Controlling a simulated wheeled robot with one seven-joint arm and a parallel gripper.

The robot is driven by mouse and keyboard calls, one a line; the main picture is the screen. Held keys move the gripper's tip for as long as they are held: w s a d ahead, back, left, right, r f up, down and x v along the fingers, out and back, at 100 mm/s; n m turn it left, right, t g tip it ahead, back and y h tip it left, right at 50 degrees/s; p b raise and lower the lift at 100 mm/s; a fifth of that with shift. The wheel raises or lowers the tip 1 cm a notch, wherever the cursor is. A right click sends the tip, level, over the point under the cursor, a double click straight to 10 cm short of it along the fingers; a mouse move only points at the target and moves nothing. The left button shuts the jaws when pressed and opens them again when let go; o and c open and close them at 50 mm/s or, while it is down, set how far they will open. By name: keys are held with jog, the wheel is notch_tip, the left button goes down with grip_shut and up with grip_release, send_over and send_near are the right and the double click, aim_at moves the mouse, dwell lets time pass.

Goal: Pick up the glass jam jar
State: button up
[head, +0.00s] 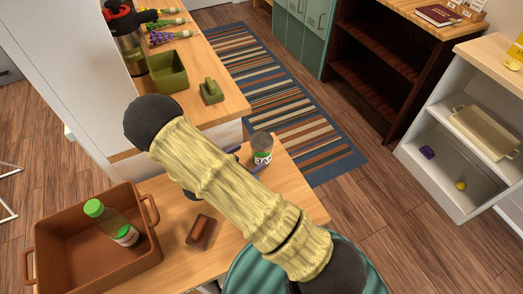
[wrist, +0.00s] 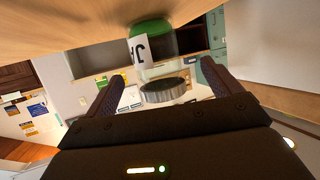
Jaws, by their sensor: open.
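The glass jam jar (head: 262,150) stands upright near the far edge of the wooden table in the head view, with a grey lid and a white label. In the wrist view the jar (wrist: 157,68) appears upside down, with a ridged lid, green at its base and part of the label showing "JA". My gripper (head: 247,160) is open, with its dark fingers close to the jar. In the wrist view the gripper (wrist: 160,77) has one finger on each side of the jar, with visible gaps. My arm hides part of the table.
A brown crate (head: 52,225) holding a green-capped bottle (head: 111,223) stands at lower left. A small brown object (head: 201,232) lies on the table. Behind, a counter carries a green bin (head: 168,72) and a green-handled item (head: 210,92). A striped rug (head: 290,100) covers the floor beyond.

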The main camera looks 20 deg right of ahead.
aim_at(255, 153)
jog(key=shift+x, duration=0.85)
jog(key=shift+d, duration=0.1)
jog(key=shift+w+d+r, duration=0.1)
jog(key=shift+w+d, duration=0.05)
jog(key=shift+d, duration=0.15)
jog(key=d, duration=0.1)
jog(key=w+d+p, duration=0.1)
jog(key=d, duration=0.1)
jog(key=shift+w+d+f, duration=0.1)
jog(key=shift+w+f, duration=0.1)
jog(key=shift+w, duration=0.1)
jog(key=shift+w+d+f, duration=0.25)
jog(key=shift+w+d, duration=0.05)
jog(key=shift+d, duration=0.1)
jog(key=shift+c, duration=0.4)
